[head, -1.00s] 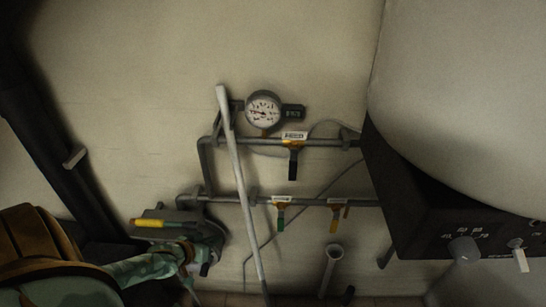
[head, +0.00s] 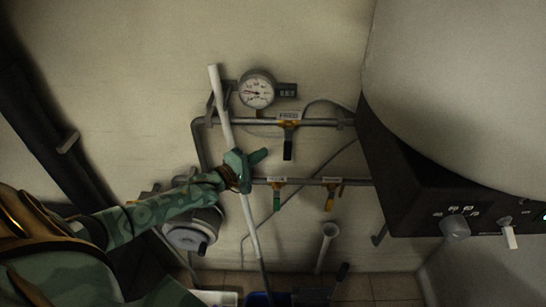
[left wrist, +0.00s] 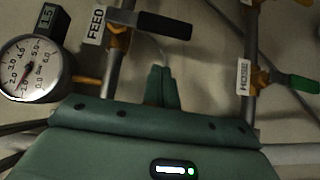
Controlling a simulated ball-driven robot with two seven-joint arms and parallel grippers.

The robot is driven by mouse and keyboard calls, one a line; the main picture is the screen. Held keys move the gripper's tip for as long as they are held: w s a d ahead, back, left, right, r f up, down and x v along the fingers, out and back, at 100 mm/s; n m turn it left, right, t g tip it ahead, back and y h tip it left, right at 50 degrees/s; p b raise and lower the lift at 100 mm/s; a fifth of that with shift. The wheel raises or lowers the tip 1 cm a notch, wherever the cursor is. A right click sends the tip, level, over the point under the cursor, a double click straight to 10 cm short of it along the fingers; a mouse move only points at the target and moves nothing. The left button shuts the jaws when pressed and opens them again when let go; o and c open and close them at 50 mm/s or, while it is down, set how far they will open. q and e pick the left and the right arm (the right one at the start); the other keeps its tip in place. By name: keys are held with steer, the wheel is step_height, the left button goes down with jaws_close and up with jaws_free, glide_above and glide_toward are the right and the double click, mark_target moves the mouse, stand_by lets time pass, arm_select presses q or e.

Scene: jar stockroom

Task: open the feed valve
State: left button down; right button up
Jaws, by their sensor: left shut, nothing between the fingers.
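The feed valve (head: 288,150) has a black lever that hangs straight down, across its horizontal upper pipe. A FEED label (head: 289,116) sits above it. In the left wrist view the same black lever (left wrist: 165,25) stands out sideways from the pipe beside the FEED label (left wrist: 95,26). My left gripper (head: 262,155) is shut and empty, just left of the lever and apart from it in the head view. Its closed fingers (left wrist: 162,86) also show in the left wrist view, below the lever. My right gripper is not in view.
A round gauge (head: 257,90) is up left of the valve. The lower pipe has a green lever (head: 277,201) and a yellow lever (head: 330,200). A long white pole (head: 219,100) leans across the pipes. A dark box (head: 415,190) with a knob is at right.

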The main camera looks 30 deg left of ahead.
arm_select(q)
steer(key=shift+w+d+p, duration=0.2)
steer(key=shift+w+d, duration=0.35)
steer(key=shift+d, duration=0.35)
steer(key=shift+w+d+p, duration=0.15)
steer(key=shift+w+d, duration=0.4)
steer(key=shift+d, duration=0.3)
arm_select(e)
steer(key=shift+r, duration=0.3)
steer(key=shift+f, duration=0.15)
